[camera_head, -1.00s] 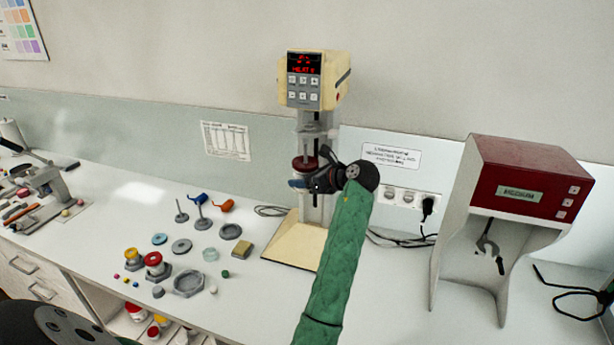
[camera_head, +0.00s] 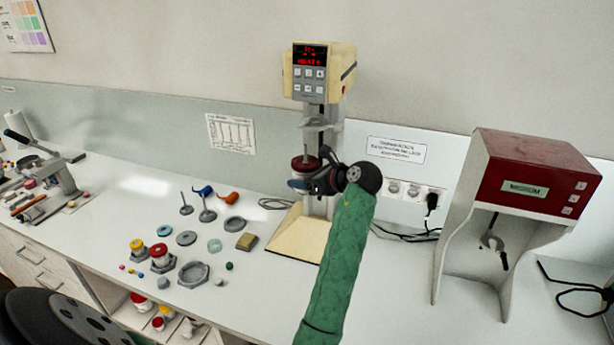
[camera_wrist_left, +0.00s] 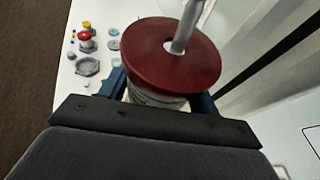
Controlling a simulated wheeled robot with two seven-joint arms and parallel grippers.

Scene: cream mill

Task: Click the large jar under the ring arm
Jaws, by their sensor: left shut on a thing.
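The large jar has a dark red lid (camera_head: 304,163) and a pale body, mostly hidden by my gripper in the head view. My left gripper (camera_head: 302,184) is shut around the jar's body, holding it upright in front of the mill's column. In the left wrist view the blue fingers (camera_wrist_left: 160,100) sit either side of the jar, below the red lid (camera_wrist_left: 160,58). A grey shaft (camera_wrist_left: 188,25) meets the middle of the lid from above. A pale translucent arm piece (camera_head: 319,127) is above the lid; whether the jar touches it cannot be told. My right gripper is not in view.
The cream mill (camera_head: 320,72) has a lit red display and a cream base (camera_head: 296,242). A red-topped machine (camera_head: 530,180) stands right. Smaller jars (camera_head: 162,257), discs, a grey hexagonal holder (camera_head: 193,275) and a yellowish block (camera_head: 247,241) lie left of the base. Cables run behind.

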